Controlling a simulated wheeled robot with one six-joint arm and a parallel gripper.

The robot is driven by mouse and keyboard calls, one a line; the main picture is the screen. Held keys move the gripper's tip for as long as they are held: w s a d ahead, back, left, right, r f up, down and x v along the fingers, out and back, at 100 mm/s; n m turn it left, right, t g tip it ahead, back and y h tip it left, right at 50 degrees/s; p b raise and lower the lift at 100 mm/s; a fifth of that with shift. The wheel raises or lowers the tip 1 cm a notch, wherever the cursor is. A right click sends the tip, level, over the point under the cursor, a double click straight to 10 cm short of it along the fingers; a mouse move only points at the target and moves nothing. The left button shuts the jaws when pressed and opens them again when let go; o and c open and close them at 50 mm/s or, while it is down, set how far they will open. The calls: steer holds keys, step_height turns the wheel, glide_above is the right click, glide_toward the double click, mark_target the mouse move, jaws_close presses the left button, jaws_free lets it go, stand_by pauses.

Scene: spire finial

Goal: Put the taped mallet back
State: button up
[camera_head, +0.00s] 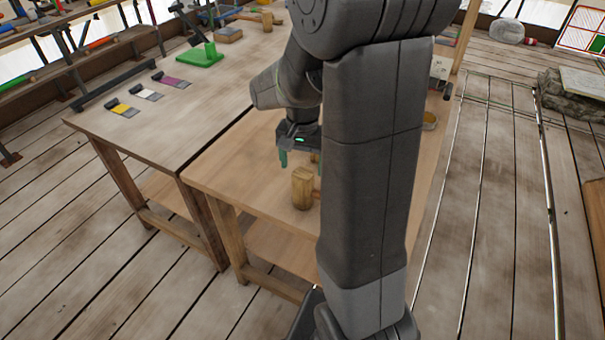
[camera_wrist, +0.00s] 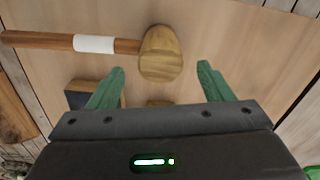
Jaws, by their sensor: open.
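A wooden mallet lies on the near light-brown table; its barrel-shaped head (camera_head: 302,188) stands out beside my arm, which hides most of its handle. In the wrist view, the mallet head (camera_wrist: 160,52) is at the top middle. Its handle runs left with a white tape band (camera_wrist: 94,43) around it. My gripper (camera_head: 300,162) is open and empty, with green fingers pointing down just beyond and above the head. In the wrist view, the fingertips (camera_wrist: 160,68) are spread wider than the head, one to each side of the picture. No contact is visible.
Yellow (camera_head: 122,109), white (camera_head: 146,93) and purple (camera_head: 171,81) strips lie on the adjoining grey-brown table (camera_head: 130,130). A green stand (camera_head: 203,56) and a second wooden mallet (camera_head: 267,20) are farther back. My arm hides much of the near table.

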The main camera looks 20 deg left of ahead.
step_height(320, 180, up, 7)
steer(key=shift+f, duration=0.1)
stand_by(0.3)
